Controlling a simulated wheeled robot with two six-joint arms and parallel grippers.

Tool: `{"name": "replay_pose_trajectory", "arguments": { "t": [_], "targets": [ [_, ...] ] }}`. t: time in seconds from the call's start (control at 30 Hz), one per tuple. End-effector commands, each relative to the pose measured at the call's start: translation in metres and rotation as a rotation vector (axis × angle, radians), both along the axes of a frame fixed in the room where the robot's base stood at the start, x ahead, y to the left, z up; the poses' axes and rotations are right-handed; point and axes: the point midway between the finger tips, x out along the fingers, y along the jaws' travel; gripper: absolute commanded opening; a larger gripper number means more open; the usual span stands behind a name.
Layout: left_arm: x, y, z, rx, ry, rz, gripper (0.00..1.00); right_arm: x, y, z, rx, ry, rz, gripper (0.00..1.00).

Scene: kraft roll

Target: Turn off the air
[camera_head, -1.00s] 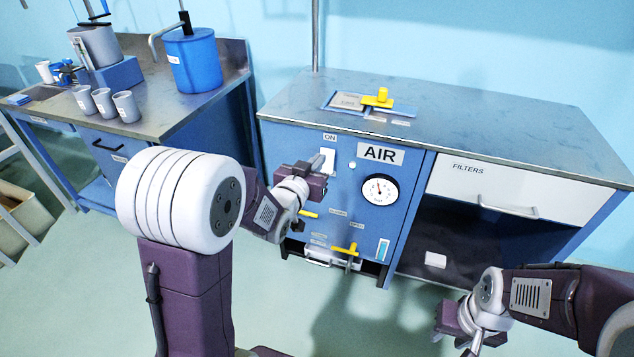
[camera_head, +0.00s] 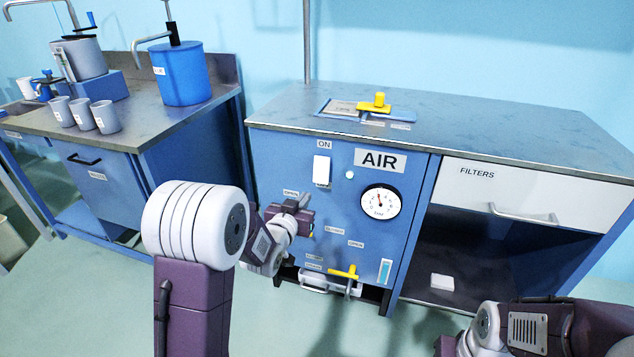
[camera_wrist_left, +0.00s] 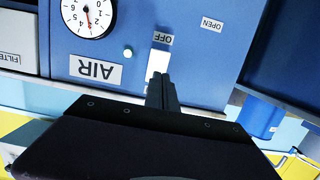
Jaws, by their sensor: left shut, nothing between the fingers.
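The blue air cabinet carries an AIR label (camera_head: 379,160), a round gauge (camera_head: 380,201) and a small pale-green light (camera_head: 350,174). Its white switch (camera_head: 322,171) has an ON label above it. In the left wrist view, which is upside down, the switch (camera_wrist_left: 158,62) has an OFF label (camera_wrist_left: 163,39) at its other end. My left gripper (camera_head: 303,201) is shut and empty, just below the switch in the head view. In the wrist view its fingertips (camera_wrist_left: 160,77) overlap the switch's edge; contact cannot be told. My right gripper (camera_head: 447,345) is partly cut off at the bottom.
Yellow handles sit on the cabinet top (camera_head: 376,103) and low on the front (camera_head: 344,272). A white FILTERS drawer (camera_head: 530,191) is to the right, above an open bay. A bench (camera_head: 150,130) with cups and a blue pot (camera_head: 184,73) stands to the left.

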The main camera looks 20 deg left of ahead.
Motion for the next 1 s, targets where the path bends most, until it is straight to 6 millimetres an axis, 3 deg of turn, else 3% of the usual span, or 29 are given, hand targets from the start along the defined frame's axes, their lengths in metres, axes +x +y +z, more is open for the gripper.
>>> {"name": "replay_pose_trajectory", "arguments": {
  "t": [0.3, 0.5, 0.7, 1.0],
  "targets": [
    [0.069, -0.003, -0.016, 0.001, -0.001, -0.002, 0.00, 0.000, 0.000, -0.008, 0.000, 0.000, 0.000, 0.36],
    [0.102, -0.004, -0.022, 0.001, 0.000, -0.001, 0.00, 0.000, 0.000, -0.016, 0.000, 0.000, 0.000, 0.36],
    [0.115, -0.005, -0.023, 0.000, 0.000, -0.001, 0.00, 0.000, 0.000, -0.018, 0.000, 0.000, 0.000, 0.36],
    [0.116, -0.005, -0.023, 0.000, 0.000, -0.001, 0.00, 0.000, 0.000, -0.018, 0.000, 0.000, 0.000, 0.36]
  ]
}}
